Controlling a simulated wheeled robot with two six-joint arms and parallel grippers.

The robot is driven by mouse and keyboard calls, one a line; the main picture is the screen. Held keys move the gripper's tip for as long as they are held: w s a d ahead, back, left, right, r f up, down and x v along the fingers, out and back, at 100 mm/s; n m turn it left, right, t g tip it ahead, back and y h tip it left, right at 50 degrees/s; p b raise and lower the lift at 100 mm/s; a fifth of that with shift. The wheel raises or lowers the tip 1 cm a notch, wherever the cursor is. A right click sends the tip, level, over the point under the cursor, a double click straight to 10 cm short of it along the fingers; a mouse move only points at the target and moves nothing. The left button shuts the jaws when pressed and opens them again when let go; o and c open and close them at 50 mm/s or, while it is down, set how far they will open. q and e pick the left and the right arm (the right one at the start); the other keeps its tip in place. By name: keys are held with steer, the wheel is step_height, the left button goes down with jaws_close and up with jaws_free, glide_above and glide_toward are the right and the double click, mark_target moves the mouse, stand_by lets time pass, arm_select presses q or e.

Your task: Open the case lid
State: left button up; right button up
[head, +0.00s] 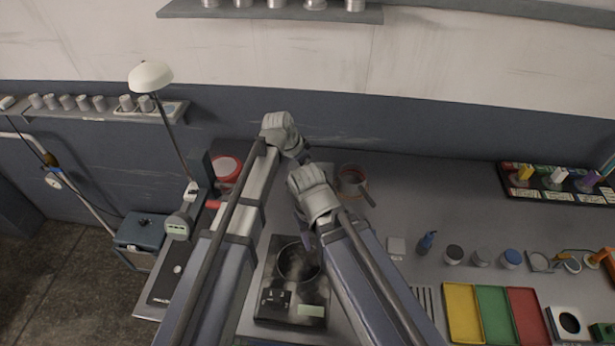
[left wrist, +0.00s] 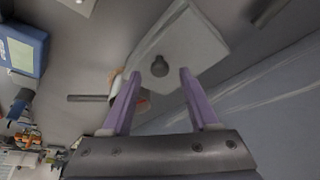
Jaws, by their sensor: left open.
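A pale grey plate with a dark round knob (left wrist: 160,66) is close ahead in the left wrist view. I cannot tell for sure whether it is the case lid. My left gripper (left wrist: 160,74) is open, its two purple fingers apart on either side of the knob in the picture; contact is not clear. In the head view its fingers are hidden beyond my arm. I cannot pick out the case clearly in the head view.
A pot (head: 297,262) sits on a black base between my arms. A reddish pan (head: 352,179) stands near the wall, and a red tin (head: 227,168) is left of it. A blue bottle (head: 428,242) and coloured trays (head: 463,312) lie right.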

arm_select(q)
steer(key=shift+b+x, duration=0.3)
steer(key=shift+x, duration=0.45)
steer(key=shift+r, duration=0.1)
jaws_close()
stand_by(0.8)
